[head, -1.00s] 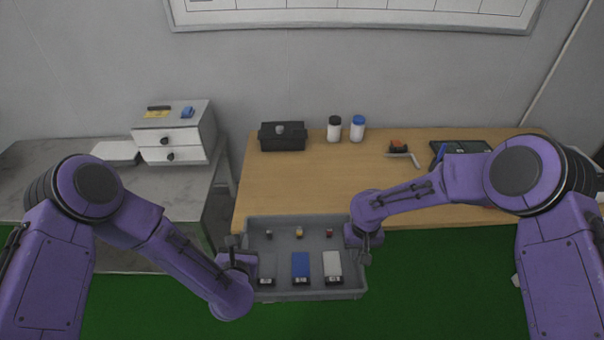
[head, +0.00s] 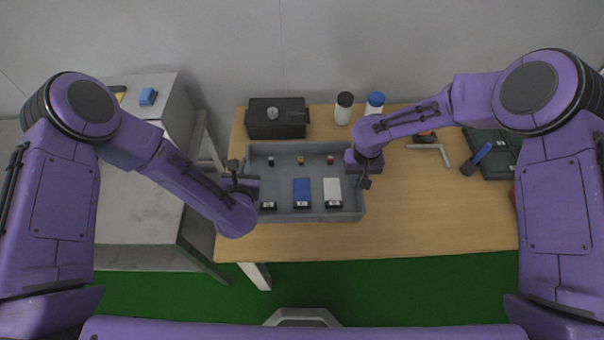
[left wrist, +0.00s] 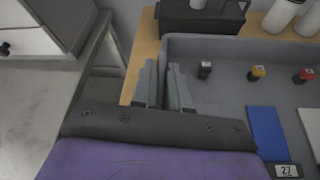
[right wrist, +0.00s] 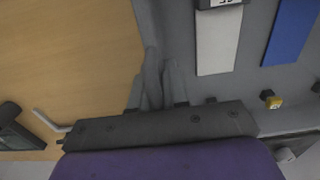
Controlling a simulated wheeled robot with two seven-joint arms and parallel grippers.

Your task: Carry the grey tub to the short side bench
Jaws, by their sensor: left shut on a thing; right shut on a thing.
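The grey tub (head: 283,217) is over the left part of the wooden bench (head: 430,220); I cannot tell whether it touches the top. My left gripper (head: 243,180) is shut on the tub's left wall, also seen in the left wrist view (left wrist: 165,80). My right gripper (head: 362,172) is shut on its right wall, also seen in the right wrist view (right wrist: 158,75). The grey side bench (head: 140,225) stands to the left.
A black box (head: 277,118) is close behind the tub. White bottles with black (head: 344,108) and blue (head: 375,104) caps stand behind right. A white drawer unit (head: 170,95) is on the side bench. A gap separates the benches. A dark case (head: 490,150) lies right.

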